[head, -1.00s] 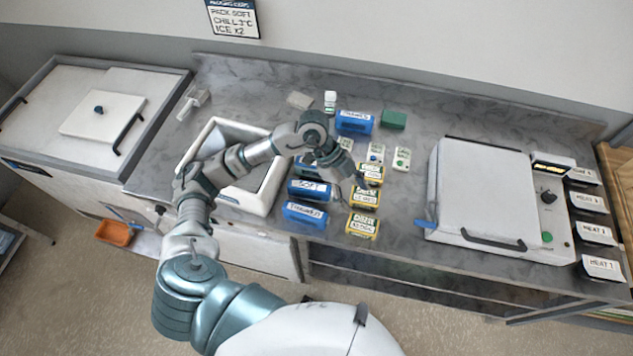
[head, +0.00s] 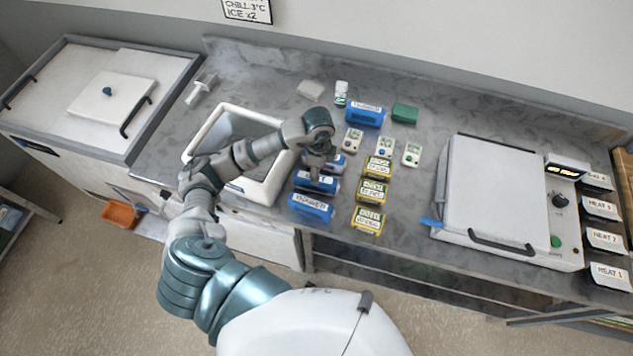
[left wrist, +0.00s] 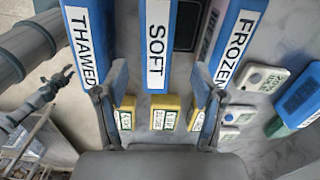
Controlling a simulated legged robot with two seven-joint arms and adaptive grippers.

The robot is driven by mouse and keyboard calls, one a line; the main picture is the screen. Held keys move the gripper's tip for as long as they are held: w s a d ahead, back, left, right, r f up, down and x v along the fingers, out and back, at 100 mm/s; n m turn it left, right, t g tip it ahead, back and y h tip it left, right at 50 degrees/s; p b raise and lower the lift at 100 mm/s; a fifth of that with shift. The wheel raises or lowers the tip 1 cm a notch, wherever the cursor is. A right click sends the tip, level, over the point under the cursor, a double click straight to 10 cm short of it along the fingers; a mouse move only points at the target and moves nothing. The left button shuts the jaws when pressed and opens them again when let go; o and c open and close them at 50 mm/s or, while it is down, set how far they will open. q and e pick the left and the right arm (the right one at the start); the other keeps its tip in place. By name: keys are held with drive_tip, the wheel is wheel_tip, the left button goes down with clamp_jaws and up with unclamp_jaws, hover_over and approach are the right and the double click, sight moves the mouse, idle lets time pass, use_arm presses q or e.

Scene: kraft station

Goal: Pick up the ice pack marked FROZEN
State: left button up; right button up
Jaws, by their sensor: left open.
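The blue ice pack marked FROZEN (left wrist: 236,40) is at the upper right of the left wrist view. In the head view a blue pack (head: 338,159), last in the front row, is partly covered by my arm. The SOFT pack (left wrist: 158,45) and THAWED pack (left wrist: 88,42) lie beside it, also seen in the head view as SOFT (head: 316,181) and THAWED (head: 311,206). My left gripper (left wrist: 158,95) is open and empty above the packs; its fingers straddle the SOFT pack in the wrist view, the right one overlapping FROZEN. It also shows in the head view (head: 318,172). A dark claw (left wrist: 58,84), apparently my right gripper, hangs at left.
Yellow boxes (head: 372,190) stand right of the packs, with small white devices (head: 411,154) behind. Another blue pack (head: 365,115) and a green block (head: 404,113) lie farther back. An open white bin (head: 204,137) is left; a lidded machine (head: 490,185) is right.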

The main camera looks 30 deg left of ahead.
use_arm(q)
drive_tip(key=shift+s+a+f, duration=0.1)
drive_tip(key=shift+a+f, duration=0.1)
drive_tip(key=shift+f, duration=0.15)
drive_tip(key=f, duration=0.2)
drive_tip(key=f+p, duration=0.1)
drive_tip(key=shift+s+a+f, duration=0.2)
drive_tip(key=shift+a+f, duration=0.15)
drive_tip(key=shift+f, duration=0.05)
drive_tip(key=shift+d+f, duration=0.15)
drive_tip(key=shift+f, duration=0.35)
drive_tip(key=shift+d, duration=0.15)
drive_tip(key=c, duration=1.1)
clamp_jaws()
use_arm(e)
drive_tip(key=shift+w+a+r, duration=0.1)
drive_tip(key=shift+a+r, duration=0.35)
drive_tip(key=shift+r, duration=0.15)
